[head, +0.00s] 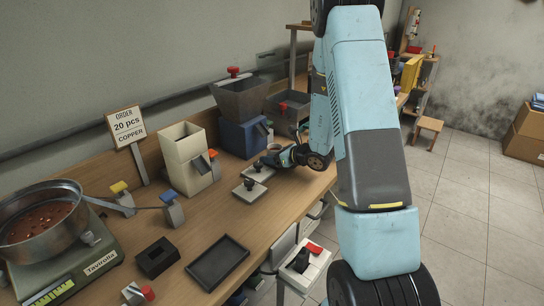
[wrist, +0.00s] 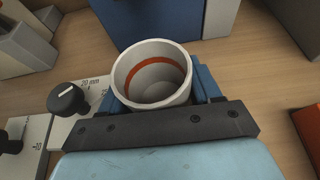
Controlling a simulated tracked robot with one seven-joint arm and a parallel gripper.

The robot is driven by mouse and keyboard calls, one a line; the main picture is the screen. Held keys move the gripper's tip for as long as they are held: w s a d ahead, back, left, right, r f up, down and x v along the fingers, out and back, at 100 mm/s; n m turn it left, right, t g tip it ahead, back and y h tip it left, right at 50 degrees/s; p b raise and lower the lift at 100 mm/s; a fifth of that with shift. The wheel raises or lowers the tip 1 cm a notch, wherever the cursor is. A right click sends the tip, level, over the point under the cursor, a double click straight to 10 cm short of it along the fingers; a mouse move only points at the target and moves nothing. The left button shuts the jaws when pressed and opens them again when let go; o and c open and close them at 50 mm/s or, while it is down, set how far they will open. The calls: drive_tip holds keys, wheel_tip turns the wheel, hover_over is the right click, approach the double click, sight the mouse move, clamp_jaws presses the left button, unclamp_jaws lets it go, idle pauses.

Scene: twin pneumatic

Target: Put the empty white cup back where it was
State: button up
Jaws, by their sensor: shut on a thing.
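The white cup (wrist: 152,74) has an orange band inside and looks empty. It sits upright between the blue fingers of my gripper (wrist: 158,85), which is shut on it. In the head view my gripper (head: 283,156) is low over the workbench (head: 205,215), in front of the blue machine with a grey hopper (head: 242,138) and beside two dial plates. The cup is small and mostly hidden there. I cannot tell whether the cup's base touches the bench.
The dial plates (head: 250,190) lie just left of my gripper; a black knob (wrist: 68,98) is close in the wrist view. A beige hopper machine (head: 188,160), a scale with a pan of copper pieces (head: 40,222) and a black tray (head: 217,262) stand further left.

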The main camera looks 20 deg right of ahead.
drive_tip(key=o, duration=0.9)
drive_tip(key=shift+c, duration=0.2)
drive_tip(key=shift+r, duration=0.1)
drive_tip(key=v, duration=1.2)
drive_tip(key=s+a+r+n+g+y, duration=0.2)
drive_tip(key=s+a+r+n+g, duration=0.5)
drive_tip(key=s+a+r+n, duration=0.65)
drive_tip(key=s+d+r+n+t+h, duration=0.1)
drive_tip(key=s+d+r+n+h, duration=0.2)
drive_tip(key=s+r+n+h, duration=0.2)
drive_tip(key=s+d+r+n+h, duration=0.4)
drive_tip(key=s+r+n, duration=0.1)
drive_tip(key=s+n, duration=0.4)
drive_tip(key=shift+s+r+n+t+h, duration=0.3)
drive_tip(key=shift+n+t+h, duration=0.1)
drive_tip(key=shift+n, duration=0.25)
